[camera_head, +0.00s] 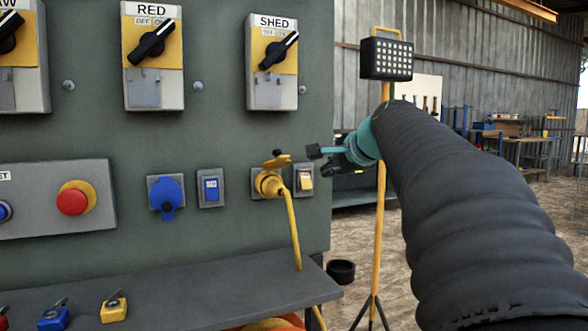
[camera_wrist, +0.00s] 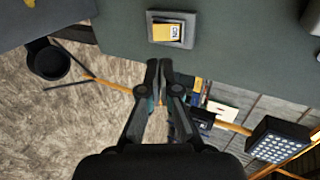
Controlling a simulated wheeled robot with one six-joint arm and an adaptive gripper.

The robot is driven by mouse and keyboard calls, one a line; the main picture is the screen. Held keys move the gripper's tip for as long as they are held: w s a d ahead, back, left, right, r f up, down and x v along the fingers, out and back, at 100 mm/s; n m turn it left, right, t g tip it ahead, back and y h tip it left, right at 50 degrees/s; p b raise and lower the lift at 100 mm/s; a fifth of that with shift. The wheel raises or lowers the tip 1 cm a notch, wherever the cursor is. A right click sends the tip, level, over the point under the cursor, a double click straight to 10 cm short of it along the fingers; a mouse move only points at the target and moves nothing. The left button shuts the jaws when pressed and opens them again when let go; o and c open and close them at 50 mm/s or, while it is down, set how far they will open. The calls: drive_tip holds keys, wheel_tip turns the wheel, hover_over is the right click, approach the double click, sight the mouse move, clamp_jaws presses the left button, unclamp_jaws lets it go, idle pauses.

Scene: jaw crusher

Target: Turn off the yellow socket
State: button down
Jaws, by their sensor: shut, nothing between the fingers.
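The yellow socket (camera_head: 268,184) is on the grey-green panel, with a yellow plug and cable (camera_head: 294,232) in it and its yellow lid up. Just right of it is a rocker switch (camera_head: 305,180) with a yellow face in a grey frame. In the wrist view the yellow rocker (camera_wrist: 168,33) shows at the top centre with lettering on it. My gripper (camera_head: 315,152) is right of the socket, just above the rocker switch in the head view. In the wrist view my gripper (camera_wrist: 165,65) is shut and empty, its tips apart from the rocker.
A blue socket (camera_head: 166,194) and blue rocker (camera_head: 211,190) are to the left. A red button (camera_head: 72,202) and black rotary switches (camera_head: 152,43) are on the panel. A shelf (camera_head: 180,295) juts out below. A floodlight (camera_head: 386,59) on a yellow tripod stands at right.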

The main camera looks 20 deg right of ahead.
sight(306, 185)
drive_tip(key=x, duration=1)
drive_tip(key=shift+w+f, duration=0.2)
drive_tip(key=shift+w, duration=0.1)
